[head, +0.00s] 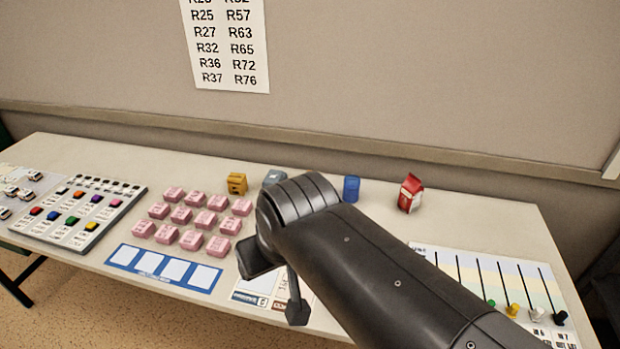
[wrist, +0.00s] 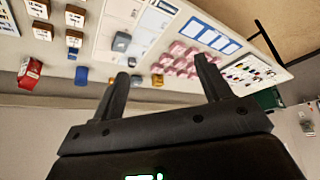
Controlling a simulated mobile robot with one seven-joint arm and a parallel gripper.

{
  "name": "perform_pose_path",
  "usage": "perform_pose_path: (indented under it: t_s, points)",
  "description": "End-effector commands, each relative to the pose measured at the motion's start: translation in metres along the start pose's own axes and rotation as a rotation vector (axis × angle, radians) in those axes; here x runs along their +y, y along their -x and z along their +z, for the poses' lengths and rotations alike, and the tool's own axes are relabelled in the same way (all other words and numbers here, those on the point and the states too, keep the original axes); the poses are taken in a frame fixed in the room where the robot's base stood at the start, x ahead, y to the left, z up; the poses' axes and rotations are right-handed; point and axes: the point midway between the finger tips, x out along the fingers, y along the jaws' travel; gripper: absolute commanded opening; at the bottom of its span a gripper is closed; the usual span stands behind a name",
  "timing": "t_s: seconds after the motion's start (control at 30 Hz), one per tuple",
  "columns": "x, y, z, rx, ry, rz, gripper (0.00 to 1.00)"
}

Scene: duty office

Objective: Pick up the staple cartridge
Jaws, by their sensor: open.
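No thing is clearly readable as the staple cartridge. A small grey block (wrist: 121,41) lies on a white printed sheet in the wrist view; I cannot tell whether it is the cartridge. In the head view my arm hides that part of the table. A grey-blue item (head: 273,177) stands at the back, partly behind my arm; it also shows in the wrist view (wrist: 136,80), beside a finger. My gripper (head: 273,294) is over the front middle of the table. In the wrist view its two fingers (wrist: 161,66) are wide apart with nothing held between them.
A yellow item (head: 237,183), a blue item (head: 351,188) and a red carton (head: 410,193) stand along the back. Several pink blocks (head: 192,240) sit left of my gripper, behind a blue-framed card (head: 164,268). A button panel (head: 78,215) is far left. A wall closes the back.

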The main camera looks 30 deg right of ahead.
Motion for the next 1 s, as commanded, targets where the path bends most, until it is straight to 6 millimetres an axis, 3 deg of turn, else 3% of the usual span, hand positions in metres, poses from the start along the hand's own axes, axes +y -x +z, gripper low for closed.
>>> perform_pose_path:
  t_s: [0.13, 0.33, 0.63, 0.77, 1.0]
  points:
    - [0.000, 0.000, 0.000, 0.000, 0.000, 0.000, 0.70]
    - [0.000, 0.000, 0.000, 0.000, 0.000, 0.000, 0.55]
    - [0.003, -0.002, -0.005, -0.006, -0.013, 0.009, 0.55]
    - [0.015, -0.009, -0.022, -0.031, -0.060, 0.045, 0.55]
    - [0.060, -0.040, -0.069, -0.102, -0.205, 0.140, 0.55]
